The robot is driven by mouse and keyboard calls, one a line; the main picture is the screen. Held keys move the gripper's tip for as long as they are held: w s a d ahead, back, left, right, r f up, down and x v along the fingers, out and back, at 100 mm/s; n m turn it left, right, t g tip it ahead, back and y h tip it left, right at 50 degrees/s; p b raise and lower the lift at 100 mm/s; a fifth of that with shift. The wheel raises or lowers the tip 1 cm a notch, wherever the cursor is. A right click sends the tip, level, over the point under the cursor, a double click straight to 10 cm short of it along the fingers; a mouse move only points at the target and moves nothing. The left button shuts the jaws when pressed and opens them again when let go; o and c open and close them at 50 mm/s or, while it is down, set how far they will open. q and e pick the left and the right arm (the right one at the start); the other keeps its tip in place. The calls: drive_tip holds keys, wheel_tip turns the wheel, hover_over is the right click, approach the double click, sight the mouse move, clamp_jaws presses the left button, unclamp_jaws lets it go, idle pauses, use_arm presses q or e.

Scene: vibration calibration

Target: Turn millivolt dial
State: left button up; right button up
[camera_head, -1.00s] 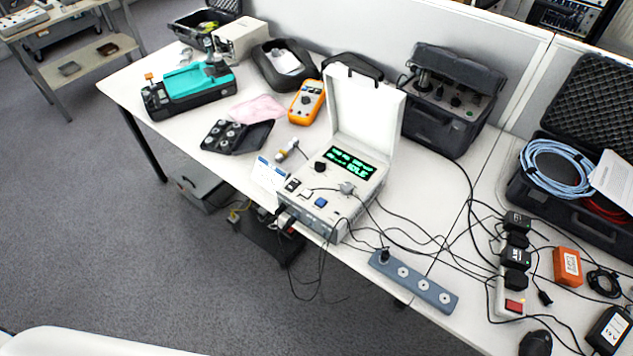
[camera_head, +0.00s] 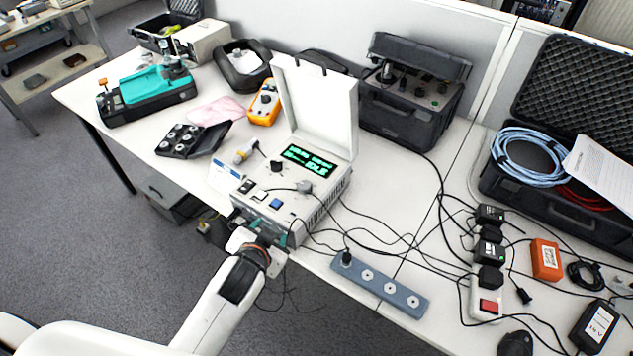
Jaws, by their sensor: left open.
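The white calibrator box (camera_head: 325,190) stands on the table with its lid upright and a green lit display (camera_head: 310,161) that reads IDLE. A round black dial (camera_head: 277,167) sits on its top panel, left of the display; its marking is too small to read. My left gripper (camera_head: 262,237) is at the front edge of the box, low and in front of the dial, apart from it. It is open, and its fingers are partly lost against the box front and cables. My right gripper is out of view.
Black cables run from the box to a grey-blue socket strip (camera_head: 381,287) at the right. A blue button (camera_head: 276,203) and a cable plug sit on the panel. A black tray (camera_head: 192,138) and orange meter (camera_head: 264,103) stand at the left.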

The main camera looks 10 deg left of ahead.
use_arm(q)
drive_tip(key=w+d+r+m+t+h, duration=0.3)
drive_tip(key=w+d+r+m+t, duration=0.25)
drive_tip(key=r, duration=0.35)
drive_tip(key=w+d+r+m+t+h, duration=0.35)
drive_tip(key=w+r, duration=0.25)
drive_tip(key=r, duration=0.3)
drive_tip(key=s+d+r+m+g+h, duration=0.1)
drive_tip(key=d+r+m+g+h, duration=0.2)
drive_tip(key=d+m+g+h, duration=1.6)
drive_tip(key=m+y, duration=0.9)
drive_tip(key=y, duration=1.5)
approach(304, 185)
drive_tip(key=shift+g, duration=0.4)
drive_tip(key=f, duration=0.2)
drive_tip(key=f+p, duration=0.1)
drive_tip(key=f, duration=0.2)
drive_tip(key=f+p, duration=0.1)
drive_tip(key=f, duration=0.1)
drive_tip(key=shift+w+d+f, duration=0.15)
drive_tip(key=shift+w+f, duration=0.05)
drive_tip(key=shift+w, duration=0.2)
drive_tip(key=shift+f, duration=0.6)
